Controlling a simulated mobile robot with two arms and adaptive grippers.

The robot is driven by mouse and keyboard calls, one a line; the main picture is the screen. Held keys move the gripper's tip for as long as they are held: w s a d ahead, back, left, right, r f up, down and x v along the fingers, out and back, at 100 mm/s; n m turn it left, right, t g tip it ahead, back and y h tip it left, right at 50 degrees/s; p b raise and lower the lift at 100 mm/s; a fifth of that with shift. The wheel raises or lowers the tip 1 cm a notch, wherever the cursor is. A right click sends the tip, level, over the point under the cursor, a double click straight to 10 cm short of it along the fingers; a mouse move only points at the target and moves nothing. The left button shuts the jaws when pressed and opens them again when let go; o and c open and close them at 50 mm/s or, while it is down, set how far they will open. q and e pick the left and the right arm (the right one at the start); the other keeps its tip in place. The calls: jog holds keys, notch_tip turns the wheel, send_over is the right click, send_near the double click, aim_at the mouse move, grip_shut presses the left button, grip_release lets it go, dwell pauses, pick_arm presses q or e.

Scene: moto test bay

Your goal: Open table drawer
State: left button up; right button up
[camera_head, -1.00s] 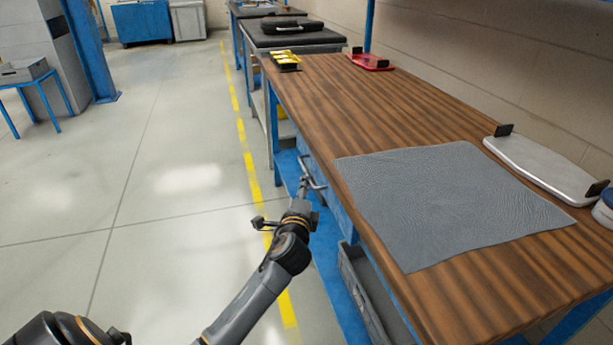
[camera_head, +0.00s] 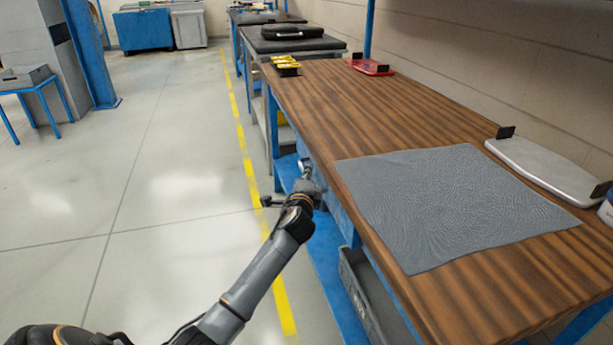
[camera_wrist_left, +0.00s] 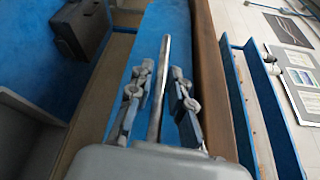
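The blue drawer (camera_head: 338,212) is under the front edge of the wooden table (camera_head: 390,110). It looks shut in the head view, though my arm covers part of its front. My left gripper (camera_head: 307,172) is at the drawer front, just below the table edge. In the left wrist view, the drawer's metal handle bar (camera_wrist_left: 160,85) runs between the two fingers of my left gripper (camera_wrist_left: 161,78). The fingers are open, with a gap on each side of the bar. My right gripper is not in view.
A grey mat (camera_head: 450,205) lies on the table. A grey bin (camera_head: 368,295) stands on the blue lower shelf under it. Open floor (camera_head: 150,200) with a yellow line (camera_head: 284,305) lies left of the table.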

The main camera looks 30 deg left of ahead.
pick_arm(q)
grip_shut()
jog(key=s+a+p, duration=0.8)
jog(key=s+a, duration=0.9)
jog(key=s, duration=0.3)
jog(key=shift+s+a, duration=0.2)
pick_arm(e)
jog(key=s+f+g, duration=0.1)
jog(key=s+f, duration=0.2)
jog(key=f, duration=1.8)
pick_arm(q)
jog(key=o, duration=0.5)
grip_release()
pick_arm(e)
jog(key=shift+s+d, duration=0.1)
